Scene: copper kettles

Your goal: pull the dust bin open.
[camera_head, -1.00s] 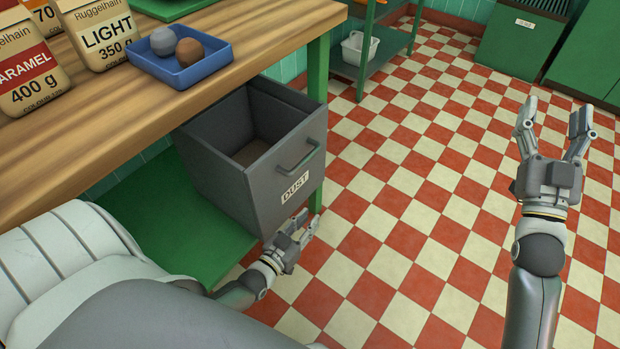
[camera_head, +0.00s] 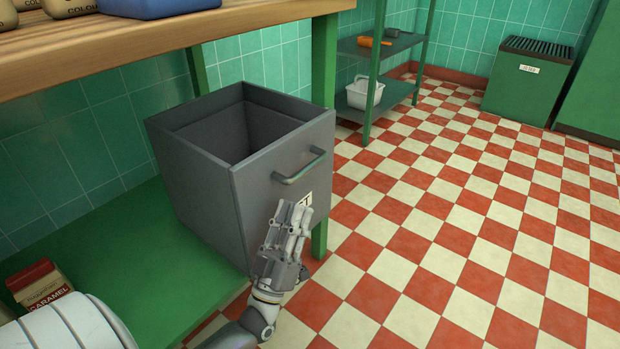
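The grey dust bin (camera_head: 205,187) stands out from under the wooden workbench, with its open top and dark inside showing. My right gripper is out of view.
The wooden worktop (camera_head: 255,22) is above the bin, with a green leg (camera_head: 325,70) beside it. A green lower shelf (camera_head: 150,262) holds a caramel packet (camera_head: 40,284). Checkered floor (camera_head: 440,240) is clear to the right. A shelf rack (camera_head: 375,50) stands behind.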

